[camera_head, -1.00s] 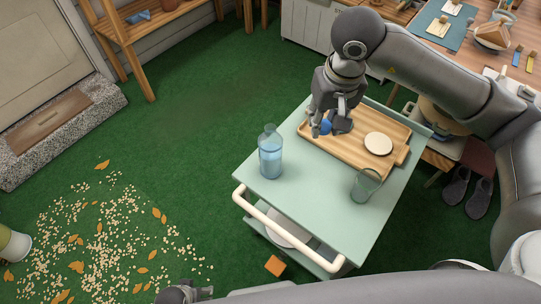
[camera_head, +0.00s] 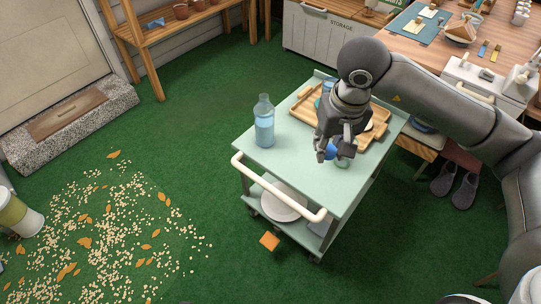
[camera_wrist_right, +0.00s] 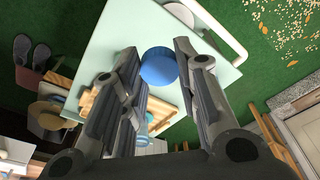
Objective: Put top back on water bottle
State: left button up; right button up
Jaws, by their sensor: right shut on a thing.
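The water bottle (camera_head: 264,124) stands upright on the left part of the pale green cart top (camera_head: 312,175), clear and part filled with blue-tinted water. No top shows on its neck. My right gripper (camera_head: 328,150) is shut on the round blue top (camera_head: 330,152), held above the cart's right part, to the right of the bottle and apart from it. In the right wrist view the blue top (camera_wrist_right: 158,66) sits between the two fingers of the gripper (camera_wrist_right: 158,58). The bottle is not recognisable there. My left gripper is out of view.
A wooden tray (camera_head: 300,107) lies on the cart behind my right gripper. The cart's cream handle (camera_head: 275,189) runs along the near edge. Cart surface around the bottle is clear.

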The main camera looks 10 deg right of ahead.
aim_at(264, 110)
jog(key=k, duration=0.6)
jog(key=u, duration=1.4)
jog(key=l, duration=3.25)
jog(key=k, duration=0.05)
